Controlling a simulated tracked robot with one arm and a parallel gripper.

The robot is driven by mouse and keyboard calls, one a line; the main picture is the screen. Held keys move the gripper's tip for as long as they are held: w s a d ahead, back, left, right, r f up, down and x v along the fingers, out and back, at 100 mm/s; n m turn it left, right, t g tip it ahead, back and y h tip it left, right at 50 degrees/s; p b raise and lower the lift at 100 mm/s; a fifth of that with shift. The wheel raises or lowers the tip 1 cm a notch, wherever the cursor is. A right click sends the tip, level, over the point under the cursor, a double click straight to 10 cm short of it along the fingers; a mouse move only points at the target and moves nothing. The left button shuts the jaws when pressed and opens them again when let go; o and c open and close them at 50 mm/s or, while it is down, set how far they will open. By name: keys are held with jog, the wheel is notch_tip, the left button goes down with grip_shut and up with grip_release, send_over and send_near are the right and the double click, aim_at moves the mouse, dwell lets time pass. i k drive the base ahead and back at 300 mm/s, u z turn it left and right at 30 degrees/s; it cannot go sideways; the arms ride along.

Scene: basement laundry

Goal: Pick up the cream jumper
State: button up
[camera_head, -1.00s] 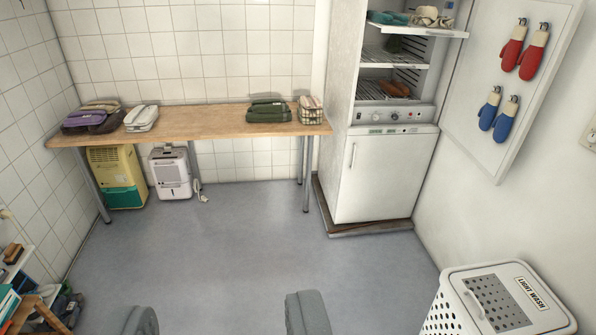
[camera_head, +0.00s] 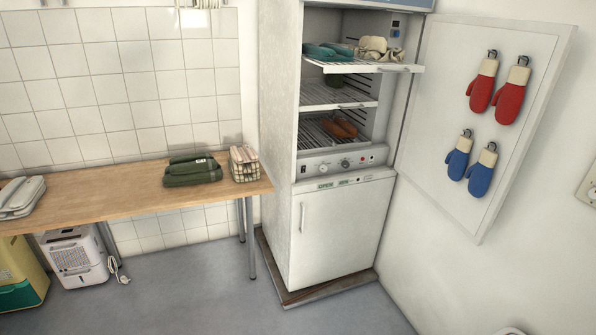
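A cream folded or bunched cloth (camera_head: 379,48) lies on the pulled-out top rack (camera_head: 390,68) of the open white drying cabinet (camera_head: 342,232); it may be the cream jumper. A teal cloth (camera_head: 328,50) lies to its left on the same rack. A whitish folded garment (camera_head: 21,196) also lies at the left end of the wooden table, cut by the picture edge. I cannot tell for sure which is the jumper. My gripper is not in view now.
The wooden table (camera_head: 120,197) holds a green folded stack (camera_head: 192,172) and a checked bundle (camera_head: 244,163). A dehumidifier (camera_head: 75,258) stands below. Red mittens (camera_head: 497,88) and blue mittens (camera_head: 470,162) hang on a white panel at right. Floor (camera_head: 190,305) before the table is clear.

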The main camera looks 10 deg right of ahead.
aim_at(375, 47)
jog(key=z, duration=0.25)
jog(key=i, duration=1.35)
jog(key=z, duration=0.45)
jog(key=i, duration=1.75)
jog(key=z, duration=0.15)
